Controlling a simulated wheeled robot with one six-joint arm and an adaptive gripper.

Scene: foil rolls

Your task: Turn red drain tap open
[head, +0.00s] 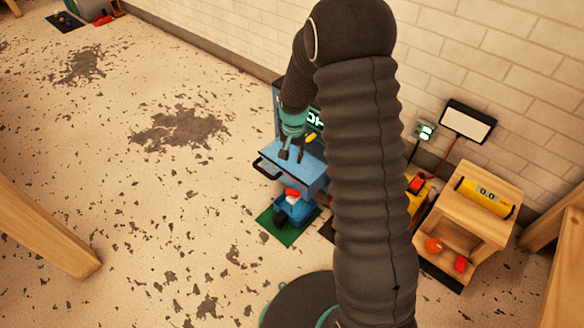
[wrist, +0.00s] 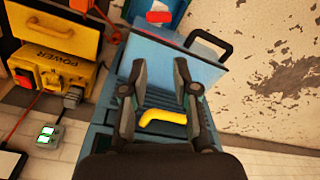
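A small red part (head: 292,192), which looks like the red drain tap, sits low in front of the blue machine (head: 297,165), above a blue container (head: 298,212). In the wrist view the red part (wrist: 159,17) shows at the top edge, beyond the blue panel. Which way the tap is turned is too small to tell. My gripper (head: 291,157) is above the machine's blue top, higher than the red part and apart from it. In the wrist view my gripper (wrist: 164,80) has its fingers spread with nothing held between them. A yellow lever (wrist: 162,117) shows between and below the fingers.
The blue panel has a black handle (wrist: 212,44). A yellow POWER box (wrist: 55,68) stands beside the machine, with a cable. A green mat (head: 283,228) lies under the container. A wooden stand (head: 478,215) with a yellow gauge is to the right.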

